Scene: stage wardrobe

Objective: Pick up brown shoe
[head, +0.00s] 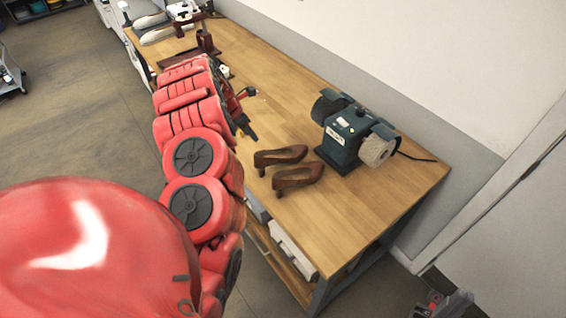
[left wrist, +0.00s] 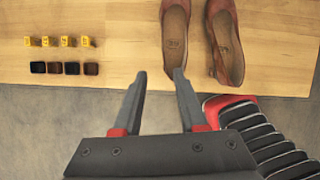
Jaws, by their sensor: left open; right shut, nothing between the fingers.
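Two brown heeled shoes lie side by side on the wooden table. In the head view, one shoe (head: 281,156) is slightly farther up the table and the other shoe (head: 298,176) is nearer. Both show in the left wrist view, the left one (left wrist: 175,32) and the right one (left wrist: 227,48). My left gripper (head: 249,113) is open and empty above the table, up-left of the shoes. In the left wrist view its fingertips (left wrist: 160,74) appear just below the left shoe's heel, not around it. My right gripper (head: 446,304) is shut and empty at the bottom right, partly cut off.
A dark green bench grinder (head: 350,135) stands behind the shoes. Small dark blocks (left wrist: 64,68) and yellow tags (left wrist: 59,41) sit left of the shoes in the left wrist view. White shoes (head: 158,34) lie at the far end. The table's front right (head: 345,220) is clear.

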